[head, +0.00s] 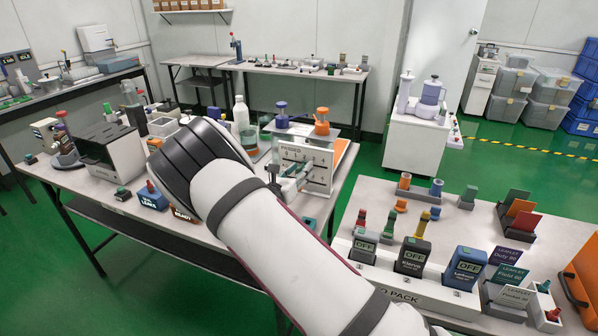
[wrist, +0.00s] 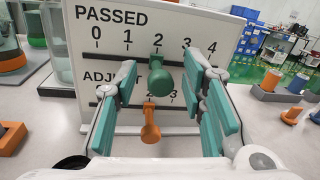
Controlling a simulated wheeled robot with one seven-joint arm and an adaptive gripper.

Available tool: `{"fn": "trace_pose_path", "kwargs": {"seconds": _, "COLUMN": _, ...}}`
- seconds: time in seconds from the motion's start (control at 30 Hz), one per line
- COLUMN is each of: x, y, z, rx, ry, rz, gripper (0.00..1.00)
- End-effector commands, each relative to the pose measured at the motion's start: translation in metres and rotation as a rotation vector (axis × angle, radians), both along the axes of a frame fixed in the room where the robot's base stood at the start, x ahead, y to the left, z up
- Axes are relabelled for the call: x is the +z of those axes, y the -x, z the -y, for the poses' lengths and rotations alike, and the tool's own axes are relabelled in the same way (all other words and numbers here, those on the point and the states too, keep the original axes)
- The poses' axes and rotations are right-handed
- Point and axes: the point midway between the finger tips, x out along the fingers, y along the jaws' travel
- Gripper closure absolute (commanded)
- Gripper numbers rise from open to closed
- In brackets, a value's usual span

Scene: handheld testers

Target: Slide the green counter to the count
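A white board (wrist: 215,35) marked PASSED, 0 to 4, has a slot under the numbers and a second, partly hidden scale starting "ADJU" below. The green counter (wrist: 158,78) sticks out of the upper slot, in line with about the 2. An orange counter (wrist: 150,124) is on the lower scale. My gripper (wrist: 163,88) is open, with its green-padded fingers on both sides of the green counter and visible gaps to it. In the head view the board (head: 318,158) stands on the left table, with my gripper (head: 288,184) in front of its face; the counters are not clear there.
Purple-topped (head: 281,115) and orange-topped (head: 321,121) items stand behind the board's top. A glass beaker (wrist: 57,45) is at its left. An orange piece (wrist: 11,136) lies on the table at left. Several labelled testers stand on the right table (head: 361,212).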

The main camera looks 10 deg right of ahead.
Motion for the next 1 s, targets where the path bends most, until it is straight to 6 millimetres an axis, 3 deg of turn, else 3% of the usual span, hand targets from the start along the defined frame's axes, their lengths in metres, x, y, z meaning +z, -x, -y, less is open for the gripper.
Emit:
{"fn": "trace_pose_path", "kwargs": {"seconds": 0.03, "x": 0.000, "y": 0.000, "z": 0.000, "rx": 0.000, "ry": 0.000, "rz": 0.000, "gripper": 0.62}}
{"fn": "trace_pose_path", "kwargs": {"seconds": 0.2, "x": 0.000, "y": 0.000, "z": 0.000, "rx": 0.000, "ry": 0.000, "rz": 0.000, "gripper": 1.00}}
{"fn": "trace_pose_path", "kwargs": {"seconds": 0.47, "x": 0.000, "y": -0.002, "z": -0.004, "rx": 0.001, "ry": -0.001, "rz": 0.002, "gripper": 1.00}}
{"fn": "trace_pose_path", "kwargs": {"seconds": 0.8, "x": -0.002, "y": -0.034, "z": -0.047, "rx": 0.001, "ry": -0.002, "rz": 0.004, "gripper": 1.00}}
{"fn": "trace_pose_path", "kwargs": {"seconds": 1.0, "x": 0.000, "y": -0.038, "z": -0.053, "rx": 0.001, "ry": -0.002, "rz": 0.000, "gripper": 1.00}}
